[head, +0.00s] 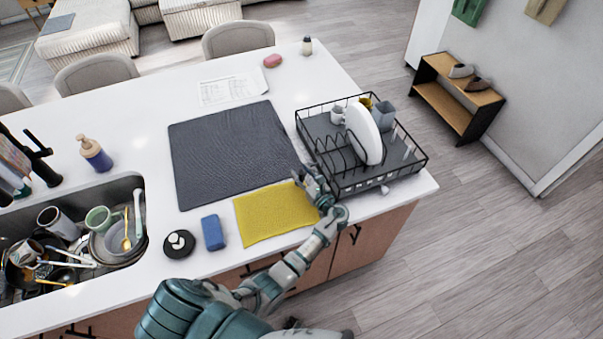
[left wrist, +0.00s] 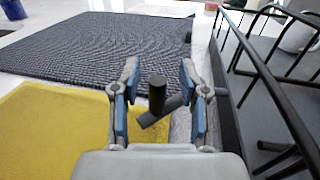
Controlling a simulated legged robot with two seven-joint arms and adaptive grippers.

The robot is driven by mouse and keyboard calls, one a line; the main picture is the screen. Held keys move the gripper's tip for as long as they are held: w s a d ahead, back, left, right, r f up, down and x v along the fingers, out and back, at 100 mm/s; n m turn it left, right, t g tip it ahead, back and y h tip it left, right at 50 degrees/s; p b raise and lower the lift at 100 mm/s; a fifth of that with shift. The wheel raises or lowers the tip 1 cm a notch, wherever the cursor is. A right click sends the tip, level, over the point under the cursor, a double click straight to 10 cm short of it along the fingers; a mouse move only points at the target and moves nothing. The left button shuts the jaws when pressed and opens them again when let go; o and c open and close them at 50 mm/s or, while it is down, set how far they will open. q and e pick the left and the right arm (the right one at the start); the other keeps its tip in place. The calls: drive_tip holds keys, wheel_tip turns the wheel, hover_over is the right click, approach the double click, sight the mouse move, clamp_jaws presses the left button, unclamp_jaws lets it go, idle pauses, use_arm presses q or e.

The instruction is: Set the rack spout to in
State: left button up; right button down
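The dish rack (head: 345,184), a black wire frame over a dark tray, stands at the right end of the island. In the left wrist view its wires and tray edge (left wrist: 228,120) run along the right. A short dark upright peg (left wrist: 157,94) with a slanted dark bar at its foot shows beside the tray; it looks like the rack spout. My left gripper (head: 312,180) is at the rack's left side. In the left wrist view the left gripper (left wrist: 160,88) is open, its blue-padded fingers either side of the peg, with gaps visible. My right gripper is not in view.
The rack holds a white plate (head: 364,133) and cups. A yellow cloth (head: 270,215) and a dark mat (head: 225,150) lie left of the gripper. A blue sponge (head: 213,232) and a full sink (head: 130,190) are farther left.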

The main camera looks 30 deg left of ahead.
use_arm(q)
drive_tip(key=shift+s, duration=0.1)
drive_tip(key=v, duration=1.2)
drive_tip(key=shift+d, duration=0.1)
